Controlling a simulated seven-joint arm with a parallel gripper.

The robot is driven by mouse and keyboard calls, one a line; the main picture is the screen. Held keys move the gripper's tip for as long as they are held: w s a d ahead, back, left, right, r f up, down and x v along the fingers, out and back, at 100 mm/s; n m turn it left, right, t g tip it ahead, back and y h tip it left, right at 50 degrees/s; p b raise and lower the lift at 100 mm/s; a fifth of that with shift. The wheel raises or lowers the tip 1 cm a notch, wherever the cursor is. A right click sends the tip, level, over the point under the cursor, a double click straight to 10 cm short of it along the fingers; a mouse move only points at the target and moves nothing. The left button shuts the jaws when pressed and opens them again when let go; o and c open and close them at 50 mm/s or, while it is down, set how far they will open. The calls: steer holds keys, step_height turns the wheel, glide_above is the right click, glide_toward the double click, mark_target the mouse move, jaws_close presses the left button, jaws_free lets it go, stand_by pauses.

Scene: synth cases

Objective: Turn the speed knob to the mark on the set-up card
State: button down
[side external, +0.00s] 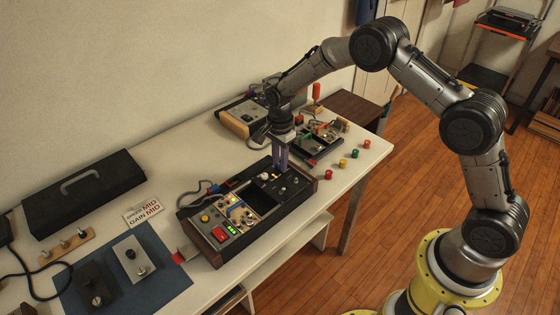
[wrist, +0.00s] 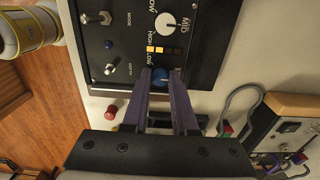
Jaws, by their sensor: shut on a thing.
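My gripper (side external: 280,168) points down at the right end of a black control panel (side external: 252,230) on the table. A white knob (wrist: 168,24) with LOW, MID and HIGH marks sits apart from the fingers on the same panel. I cannot tell from the lettering which knob is speed. The white set-up card (side external: 143,211), left of the panel, reads SPEED MID and GAIN MID.
Toggle switches (wrist: 98,18) and small yellow lights (wrist: 156,49) are near the knobs. Behind the gripper stand another device (side external: 240,117) and a dark tray (side external: 318,140). Several coloured caps (side external: 343,163) lie at the right. A black case (side external: 85,192) and blue mat (side external: 165,275) are left.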

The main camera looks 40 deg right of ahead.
steer(key=shift+r, duration=0.1)
steer(key=c, duration=1)
jaws_free()
step_height(320, 180, up, 14)
steer(key=shift+f, duration=0.1)
